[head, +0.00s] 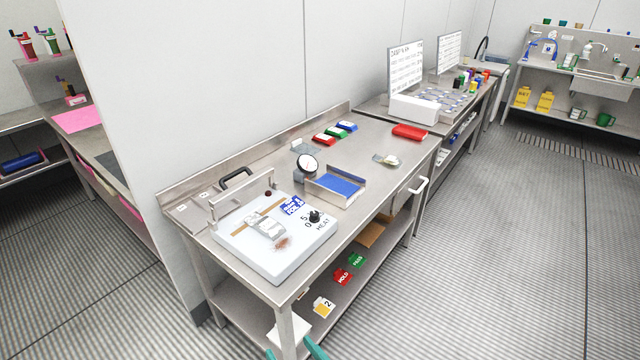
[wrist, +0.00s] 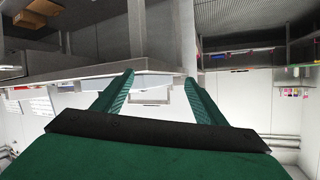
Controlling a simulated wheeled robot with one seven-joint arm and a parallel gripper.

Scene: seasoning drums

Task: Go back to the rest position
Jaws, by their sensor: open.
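My gripper (head: 296,353) shows at the bottom edge of the head view, only as teal fingertips in front of the near end of the steel table (head: 376,152). In the wrist view my gripper (wrist: 160,82) has its two green fingers spread apart, with nothing between them. Beyond the fingers are the table's underside edge and a white wall, and the picture looks upside down. My gripper is empty. The rest of the arm is out of the head view.
The table bears a white board (head: 262,262), a dial scale (head: 306,166), a blue-lined tray (head: 341,187) and a red block (head: 409,132). Red and green tags lie on its lower shelf (head: 340,300). A white partition (head: 200,100) stands at left. Open ribbed floor (head: 500,240) lies at right.

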